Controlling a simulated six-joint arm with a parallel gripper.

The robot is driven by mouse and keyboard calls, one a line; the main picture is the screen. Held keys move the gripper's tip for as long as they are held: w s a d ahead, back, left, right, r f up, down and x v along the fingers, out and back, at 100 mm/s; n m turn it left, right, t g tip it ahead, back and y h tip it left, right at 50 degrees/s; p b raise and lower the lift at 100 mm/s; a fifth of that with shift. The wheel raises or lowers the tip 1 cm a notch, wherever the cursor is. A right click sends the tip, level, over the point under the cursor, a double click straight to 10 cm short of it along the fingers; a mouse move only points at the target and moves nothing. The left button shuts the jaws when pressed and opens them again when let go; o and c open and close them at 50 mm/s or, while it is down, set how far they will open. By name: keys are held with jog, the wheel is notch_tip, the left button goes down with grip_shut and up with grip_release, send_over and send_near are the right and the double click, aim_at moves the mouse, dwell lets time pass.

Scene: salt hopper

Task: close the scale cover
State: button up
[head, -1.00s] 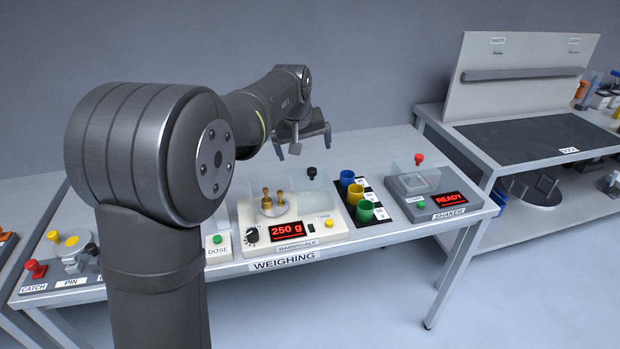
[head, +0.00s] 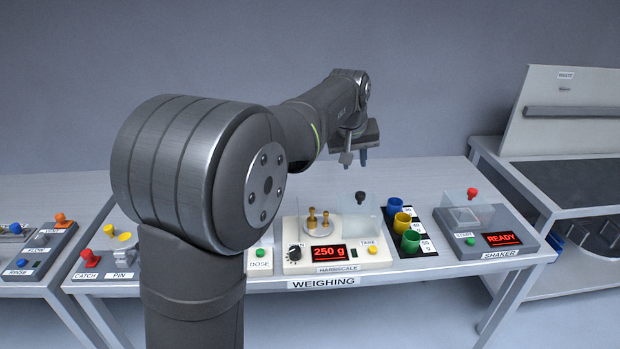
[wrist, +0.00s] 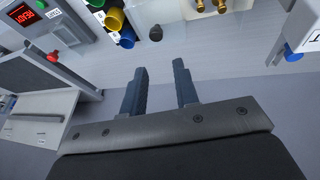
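The scale (head: 295,267) is a cream box labelled HARKSCALE, and its red display reads 250 g. Two brass weights (head: 318,217) stand on its pan. The scale cover (head: 362,227) is a clear panel with a black knob (head: 360,197), at the right of the scale, so the weights are uncovered. The knob also shows in the wrist view (wrist: 155,33). My gripper (head: 354,160) is above and behind the scale, apart from the knob. In the wrist view its two fingers (wrist: 160,70) are spread with nothing between them.
Blue, yellow and green cups (head: 403,223) stand just right of the scale. Farther right is the shaker (head: 505,255) with a red knob (head: 472,192). A DOSE button (head: 260,253) is at the left. The bench behind the scale is largely clear.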

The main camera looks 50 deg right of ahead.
jog(key=f+t+y, duration=0.1)
jog(key=f, duration=0.1)
jog(key=a+f+m+t+y, duration=0.1)
jog(key=f, duration=0.2)
jog(key=a+f+t, duration=0.1)
jog(key=f, duration=0.1)
jog(key=shift+w+a+f+y, duration=0.15)
jog(key=shift+w+f+y, duration=0.05)
jog(key=shift+f+y, duration=0.2)
grip_shut()
jog(key=m+t+h, duration=0.9)
jog(key=m+h, duration=0.2)
jog(key=m, duration=0.5)
send_near(372, 210)
jog(key=s+d+r, duration=0.2)
jog(key=s+r, duration=0.1)
jog(key=x, duration=0.3)
jog(key=w+a+x, duration=0.1)
jog(key=x, duration=0.6)
jog(key=shift+w+a+f, duration=0.1)
jog(key=shift+w+a, duration=0.1)
jog(key=shift+w, duration=0.35)
jog(key=shift+w+a, duration=0.3)
jog(key=shift+w, duration=0.15)
